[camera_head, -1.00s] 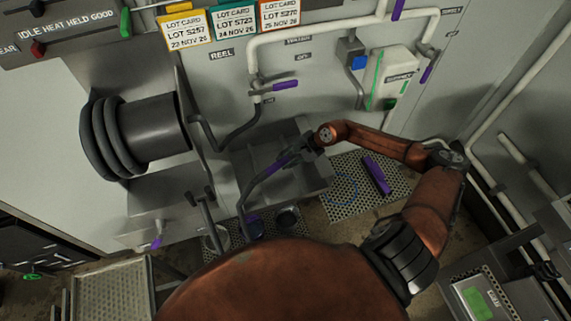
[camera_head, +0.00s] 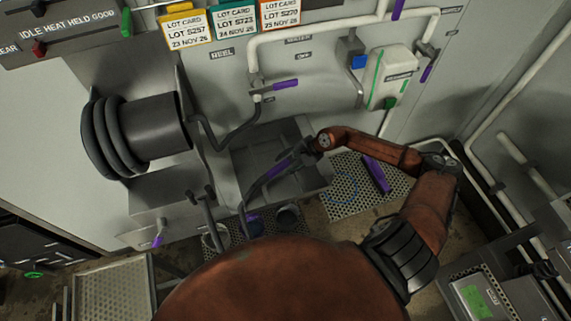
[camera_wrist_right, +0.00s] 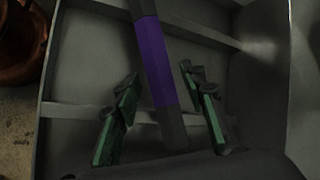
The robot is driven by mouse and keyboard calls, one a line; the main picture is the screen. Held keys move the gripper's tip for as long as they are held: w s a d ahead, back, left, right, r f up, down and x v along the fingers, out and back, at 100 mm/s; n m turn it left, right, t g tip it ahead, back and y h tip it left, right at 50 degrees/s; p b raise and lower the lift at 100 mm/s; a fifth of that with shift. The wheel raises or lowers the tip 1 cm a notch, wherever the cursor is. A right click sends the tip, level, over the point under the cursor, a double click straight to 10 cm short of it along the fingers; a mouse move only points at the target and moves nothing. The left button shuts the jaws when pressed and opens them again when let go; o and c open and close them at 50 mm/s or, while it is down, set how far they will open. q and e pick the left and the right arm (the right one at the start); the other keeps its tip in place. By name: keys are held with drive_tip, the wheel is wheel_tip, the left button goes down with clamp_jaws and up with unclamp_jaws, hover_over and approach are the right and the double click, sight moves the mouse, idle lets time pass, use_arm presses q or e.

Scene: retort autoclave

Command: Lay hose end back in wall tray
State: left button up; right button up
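The hose end is a dark rod with a purple band (camera_head: 277,168). In the right wrist view the purple band (camera_wrist_right: 155,62) crosses above the tray's inner ledge (camera_wrist_right: 75,115). My right gripper (camera_head: 305,150) is at the tray, over the hose end. In the wrist view its green-edged fingers (camera_wrist_right: 160,85) stand apart on either side of the hose end, with gaps visible. Whether the hose end rests fully on the tray floor is hard to tell. My left gripper is not in view.
The hose reel (camera_head: 150,130) is on the wall at left. A pipe valve with a purple handle (camera_head: 285,85) is above the tray. A perforated shelf (camera_head: 345,205) with a purple bar (camera_head: 377,175) is to the right. Cups (camera_head: 288,216) stand below the tray.

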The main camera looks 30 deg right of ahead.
drive_tip(key=shift+r+p, duration=0.35)
drive_tip(key=shift+p, duration=0.1)
use_arm(q)
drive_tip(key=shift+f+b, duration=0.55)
drive_tip(key=shift+b, duration=0.5)
use_arm(e)
drive_tip(key=v, duration=1.1)
drive_tip(key=shift+s+d+r, duration=0.15)
drive_tip(key=shift+d+r, duration=0.1)
drive_tip(key=shift+r, duration=0.05)
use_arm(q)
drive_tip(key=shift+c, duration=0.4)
